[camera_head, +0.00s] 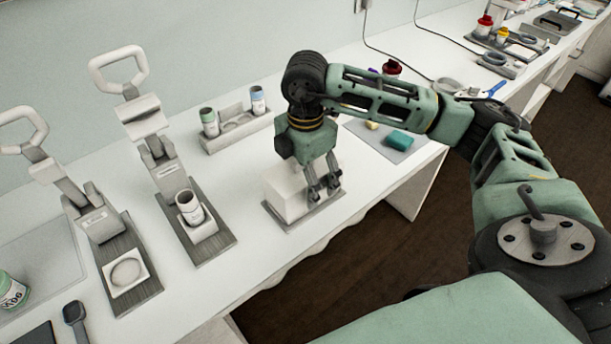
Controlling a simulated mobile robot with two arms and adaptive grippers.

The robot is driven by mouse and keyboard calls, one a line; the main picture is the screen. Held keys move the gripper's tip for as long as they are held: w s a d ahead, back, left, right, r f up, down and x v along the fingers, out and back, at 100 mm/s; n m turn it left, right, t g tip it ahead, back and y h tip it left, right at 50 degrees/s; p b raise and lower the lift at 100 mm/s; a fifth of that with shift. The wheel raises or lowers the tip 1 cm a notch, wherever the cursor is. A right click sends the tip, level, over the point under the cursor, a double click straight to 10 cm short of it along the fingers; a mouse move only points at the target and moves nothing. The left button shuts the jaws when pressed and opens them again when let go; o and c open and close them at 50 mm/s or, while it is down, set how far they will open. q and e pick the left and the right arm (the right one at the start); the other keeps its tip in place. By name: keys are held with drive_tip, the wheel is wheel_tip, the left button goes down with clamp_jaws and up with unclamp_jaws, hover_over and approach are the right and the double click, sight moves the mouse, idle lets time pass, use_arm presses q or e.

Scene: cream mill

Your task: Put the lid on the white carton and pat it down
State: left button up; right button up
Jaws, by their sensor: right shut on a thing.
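The white carton (284,197) stands on a grey mat (304,217) near the front edge of the white table. My right gripper (324,191) points down at the carton's right end, with its fingers closed. It is shut on the lid, which is mostly hidden behind the fingers and hard to tell from the white carton. I cannot tell whether the lid touches the carton's rim. My left gripper is not in view.
Two lever presses (152,135) (90,205) stand to the left, one with a white jar (190,207) in it. A grey rack (236,128) with small jars is behind the carton. A teal block (398,139) lies on a mat to the right.

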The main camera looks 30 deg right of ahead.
drive_tip(key=o, duration=1.2)
drive_tip(key=shift+r+p, duration=2.4)
drive_tip(key=shift+r, duration=1.15)
drive_tip(key=shift+f, duration=0.1)
